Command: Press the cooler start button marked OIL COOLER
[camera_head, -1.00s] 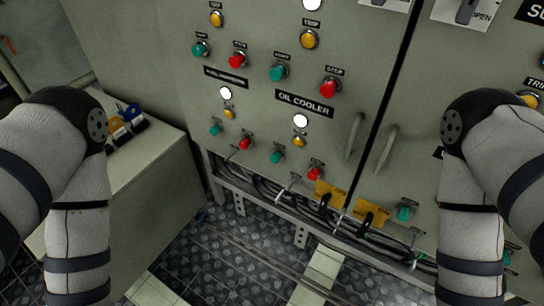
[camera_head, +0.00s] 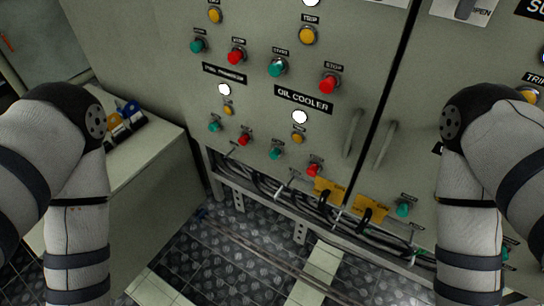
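The OIL COOLER label (camera_head: 303,98) is a black plate with white letters on the grey-green panel in the head view. Below it are a white lamp (camera_head: 300,117), a yellow button (camera_head: 299,136), a green button (camera_head: 275,153) and a red button (camera_head: 314,170). Above it are another green button (camera_head: 277,67), with a start plate, and a red stop button (camera_head: 329,83). Both my arms hang at the picture's sides, apart from these buttons. Neither gripper shows.
A similar button group (camera_head: 228,110) stands to the left. Door handles (camera_head: 353,132) stick out at the right, with yellow tags (camera_head: 370,208) lower down. Cables (camera_head: 290,190) run along the panel's open base. A grey-green cabinet (camera_head: 150,165) stands at left. Patterned floor (camera_head: 215,260) is clear.

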